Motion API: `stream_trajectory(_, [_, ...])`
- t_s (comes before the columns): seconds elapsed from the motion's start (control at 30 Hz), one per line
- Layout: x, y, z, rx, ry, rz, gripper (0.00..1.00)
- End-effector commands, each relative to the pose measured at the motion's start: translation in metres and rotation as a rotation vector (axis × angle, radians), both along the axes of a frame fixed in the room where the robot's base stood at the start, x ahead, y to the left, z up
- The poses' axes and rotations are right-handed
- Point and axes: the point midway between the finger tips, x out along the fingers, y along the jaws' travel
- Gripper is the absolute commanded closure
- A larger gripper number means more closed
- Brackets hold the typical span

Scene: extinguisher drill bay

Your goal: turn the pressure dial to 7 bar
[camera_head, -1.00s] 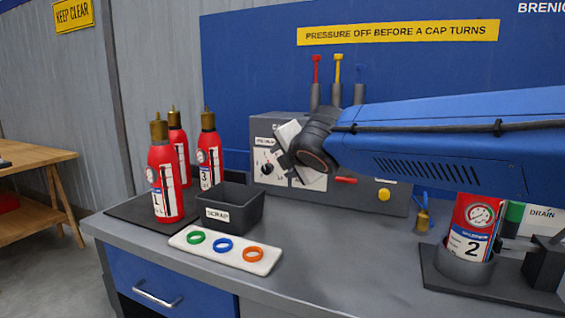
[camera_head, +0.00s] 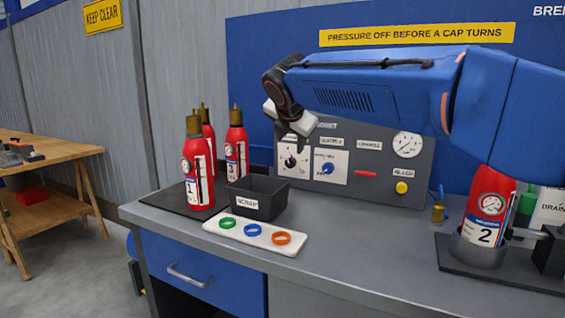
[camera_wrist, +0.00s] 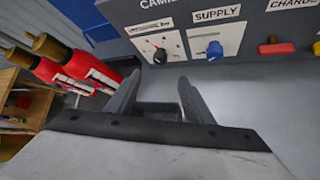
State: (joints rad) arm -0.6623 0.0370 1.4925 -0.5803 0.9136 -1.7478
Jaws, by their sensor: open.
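The pressure dial (camera_head: 290,162) is a small black knob on a white plate with scale marks, at the left of the grey panel. In the wrist view the dial (camera_wrist: 160,56) stands ahead of the fingertips; its setting is too small to read. My gripper (camera_head: 290,133) hangs in front of the panel's upper left, just above the dial in the head view. In the wrist view my gripper (camera_wrist: 156,84) is open and empty, its two fingers apart and not touching the knob.
A blue supply knob (camera_head: 327,168) sits right of the dial, then a red bar (camera_head: 366,173) and a yellow button (camera_head: 402,188). Red extinguishers (camera_head: 198,172) stand left, beside the scrap bin (camera_head: 259,198). A tray with coloured rings (camera_head: 254,234) lies in front.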

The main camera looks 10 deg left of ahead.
Motion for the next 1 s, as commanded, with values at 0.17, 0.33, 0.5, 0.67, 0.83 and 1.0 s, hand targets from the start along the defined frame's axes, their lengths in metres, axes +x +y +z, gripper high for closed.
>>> stream_trajectory(0.17, [0.025, 0.002, -0.021, -0.001, 0.001, -0.001, 0.53])
stream_trajectory(0.33, [0.048, 0.003, -0.040, 0.000, 0.001, -0.002, 0.53])
stream_trajectory(0.5, [0.071, 0.004, -0.059, 0.000, 0.001, -0.001, 0.53])
stream_trajectory(0.67, [0.092, 0.006, -0.076, 0.001, 0.000, -0.001, 0.53])
stream_trajectory(0.83, [0.108, 0.007, -0.089, 0.001, -0.001, 0.000, 0.53])
stream_trajectory(1.0, [0.116, 0.008, -0.095, 0.002, -0.002, 0.000, 0.53])
